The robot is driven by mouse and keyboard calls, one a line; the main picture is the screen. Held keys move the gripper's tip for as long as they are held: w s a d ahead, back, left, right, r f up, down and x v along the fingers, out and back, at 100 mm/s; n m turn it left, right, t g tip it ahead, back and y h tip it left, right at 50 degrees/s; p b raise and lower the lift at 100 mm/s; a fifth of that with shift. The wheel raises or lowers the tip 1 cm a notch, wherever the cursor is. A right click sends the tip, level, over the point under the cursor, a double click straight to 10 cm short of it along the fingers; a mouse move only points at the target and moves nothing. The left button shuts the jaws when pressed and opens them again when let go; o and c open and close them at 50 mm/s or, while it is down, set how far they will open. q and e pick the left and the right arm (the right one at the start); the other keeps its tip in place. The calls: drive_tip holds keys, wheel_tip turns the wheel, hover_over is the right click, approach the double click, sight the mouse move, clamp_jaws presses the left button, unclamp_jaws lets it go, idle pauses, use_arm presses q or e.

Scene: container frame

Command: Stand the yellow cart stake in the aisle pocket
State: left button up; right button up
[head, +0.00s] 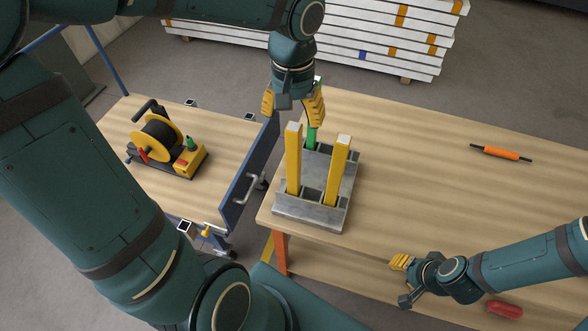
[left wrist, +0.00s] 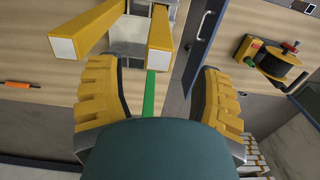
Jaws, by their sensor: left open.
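Two yellow stakes, the left one (head: 293,160) and the right one (head: 337,172), stand upright in a grey metal holder (head: 310,213) on the wooden table. They also show in the left wrist view, as one stake (left wrist: 92,29) and another (left wrist: 160,35). A green stake (head: 312,139) stands behind them, partly hidden by a finger. My left gripper (head: 293,104) is open and empty above the holder's far side, with the green stake (left wrist: 156,88) seen between its fingers. My right gripper (head: 400,281) is open and empty near the table's front. I cannot tell which pocket is the aisle one.
A wooden-decked cart (head: 226,143) stands left of the table, with square corner pockets (head: 184,226) and a tilted blue side panel (head: 247,179). A cable reel (head: 158,140) sits on it. An orange tool (head: 499,153) lies at right on otherwise clear tabletop; a red object (head: 504,309) lies front right.

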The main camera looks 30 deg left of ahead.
sight(294, 127)
use_arm(q)
drive_tip(key=shift+d+f+b, duration=0.1)
drive_tip(key=shift+f+b, duration=0.35)
drive_tip(key=shift+f, duration=2.2)
drive_tip(key=shift+s, duration=0.1)
clamp_jaws()
